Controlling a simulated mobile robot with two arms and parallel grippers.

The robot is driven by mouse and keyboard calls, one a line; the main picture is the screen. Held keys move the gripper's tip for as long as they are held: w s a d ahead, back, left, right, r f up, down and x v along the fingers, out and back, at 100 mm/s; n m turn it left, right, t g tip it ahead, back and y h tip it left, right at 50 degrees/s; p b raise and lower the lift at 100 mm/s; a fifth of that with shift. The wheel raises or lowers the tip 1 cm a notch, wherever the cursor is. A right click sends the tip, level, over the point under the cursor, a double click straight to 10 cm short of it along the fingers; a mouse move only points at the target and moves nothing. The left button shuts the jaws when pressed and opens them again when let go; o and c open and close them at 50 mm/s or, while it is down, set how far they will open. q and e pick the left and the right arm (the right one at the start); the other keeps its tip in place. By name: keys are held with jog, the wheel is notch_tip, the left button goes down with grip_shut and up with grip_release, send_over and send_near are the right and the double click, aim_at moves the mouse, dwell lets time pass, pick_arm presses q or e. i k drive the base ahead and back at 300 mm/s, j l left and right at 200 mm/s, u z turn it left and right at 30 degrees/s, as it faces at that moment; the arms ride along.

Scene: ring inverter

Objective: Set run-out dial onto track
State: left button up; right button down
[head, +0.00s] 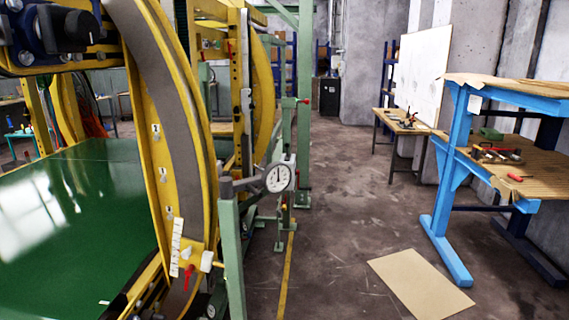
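The run-out dial (278,178) is a round white-faced gauge near the middle of the head view. It sits at the right end of a short grey arm (244,184) on top of a green post (232,250). The track looks to be the grey curved band (168,95) on the large yellow ring at the left. The arm's left end is close to the ring's right edge; I cannot tell whether it touches. Neither of my grippers shows in the view.
A green glossy bed (70,220) fills the left. A blue workbench (455,180) with tools stands at the right, and a flat tan sheet (420,284) lies on the floor before it. A small table (400,124) stands farther back. The concrete floor between is mostly clear.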

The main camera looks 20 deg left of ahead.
aim_at(276, 177)
jog(key=i+l+u, duration=0.25)
jog(key=i+u, duration=0.25)
jog(key=i+l+u, duration=0.45)
jog(key=i, duration=0.05)
